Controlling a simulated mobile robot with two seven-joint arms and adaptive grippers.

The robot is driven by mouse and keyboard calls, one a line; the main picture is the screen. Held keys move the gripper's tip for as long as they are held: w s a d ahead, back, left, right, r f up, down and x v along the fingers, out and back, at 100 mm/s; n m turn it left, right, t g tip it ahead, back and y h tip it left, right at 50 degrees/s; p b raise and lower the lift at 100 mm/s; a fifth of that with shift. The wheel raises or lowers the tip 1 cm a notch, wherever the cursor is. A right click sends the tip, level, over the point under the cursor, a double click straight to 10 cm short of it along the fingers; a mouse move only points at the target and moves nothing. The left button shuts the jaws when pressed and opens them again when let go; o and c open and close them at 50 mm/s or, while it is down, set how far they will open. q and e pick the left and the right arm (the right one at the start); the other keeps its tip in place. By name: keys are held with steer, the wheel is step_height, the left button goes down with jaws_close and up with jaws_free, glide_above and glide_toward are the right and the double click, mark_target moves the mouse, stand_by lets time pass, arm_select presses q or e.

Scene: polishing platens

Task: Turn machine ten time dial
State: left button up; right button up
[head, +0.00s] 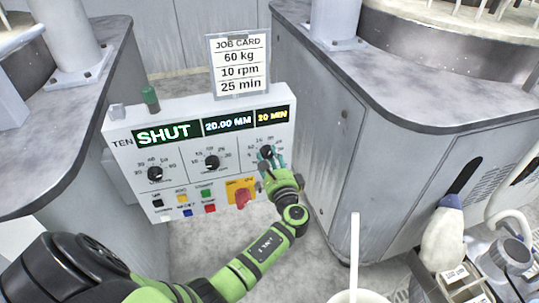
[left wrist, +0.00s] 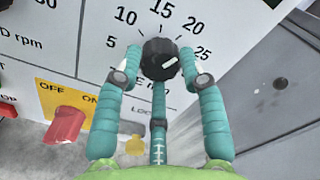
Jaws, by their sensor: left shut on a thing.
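The machine ten panel (head: 120,140) stands upright, with a display reading SHUT, 20.00 MM and 20 MIN. Its time dial (head: 266,151) is the rightmost of three black knobs. In the left wrist view the time dial (left wrist: 160,58) has a white pointer mark slanting up to the right, toward the side of 20 and 25. My left gripper (head: 270,160) is shut on this dial, its teal fingers (left wrist: 163,70) on both sides of it. My right gripper is not in view.
A job card (head: 238,65) above the panel reads 60 kg, 10 rpm, 25 min. Two other knobs (head: 155,173) (head: 212,162) and small colored buttons sit left of my gripper. A red switch on a yellow plate (head: 233,185) is close below. Grey cabinets flank the panel.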

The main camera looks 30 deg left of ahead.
arm_select(q)
steer(key=m+p, duration=0.2)
steer(key=m, duration=0.1)
steer(key=shift+w+r+m, duration=0.15)
steer(key=shift+r+m, duration=0.15)
steer(key=shift+r, duration=0.05)
steer(key=shift+f+m+p, duration=0.25)
steer(key=shift+m+p, duration=0.55)
steer(key=shift+m, duration=0.9)
steer(key=shift+f, duration=0.1)
steer(key=o, duration=1.1)
steer(key=shift+f, duration=0.1)
steer(key=shift+o, duration=0.2)
